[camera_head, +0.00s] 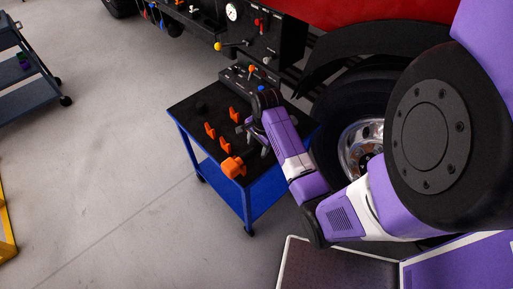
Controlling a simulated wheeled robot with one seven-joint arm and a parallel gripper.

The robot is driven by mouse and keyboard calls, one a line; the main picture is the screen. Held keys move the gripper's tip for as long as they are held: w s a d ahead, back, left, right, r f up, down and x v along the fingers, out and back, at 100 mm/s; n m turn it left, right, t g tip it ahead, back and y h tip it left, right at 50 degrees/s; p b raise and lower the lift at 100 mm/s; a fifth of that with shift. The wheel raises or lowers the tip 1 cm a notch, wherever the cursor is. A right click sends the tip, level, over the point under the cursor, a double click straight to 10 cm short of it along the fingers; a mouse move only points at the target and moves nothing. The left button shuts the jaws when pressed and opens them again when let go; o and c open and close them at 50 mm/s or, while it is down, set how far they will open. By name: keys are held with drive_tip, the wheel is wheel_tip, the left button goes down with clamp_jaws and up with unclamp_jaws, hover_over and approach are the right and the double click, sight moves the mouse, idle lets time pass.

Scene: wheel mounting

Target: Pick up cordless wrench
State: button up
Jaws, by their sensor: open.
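A larger orange tool (233,167), which looks like the cordless wrench, lies at the near edge of the black top of a blue cart (183,139). It is small in this view, so its exact shape is hard to tell. My gripper (252,138) is over the right part of the cart top, up and to the right of the orange tool and apart from it. Its fingers are small and dark, and look open with nothing between them. My purple arm comes in from the right and hides the cart's right side.
Several smaller orange pieces (210,130) stand on the cart top left of my gripper. A red truck (343,12) with a chrome-hubbed wheel (361,143) is close behind and right of the cart. A grey cart (24,67) stands far left. The floor between is clear.

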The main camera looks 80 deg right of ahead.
clamp_jaws()
idle(1.4)
drive_tip(key=shift+r, duration=0.1)
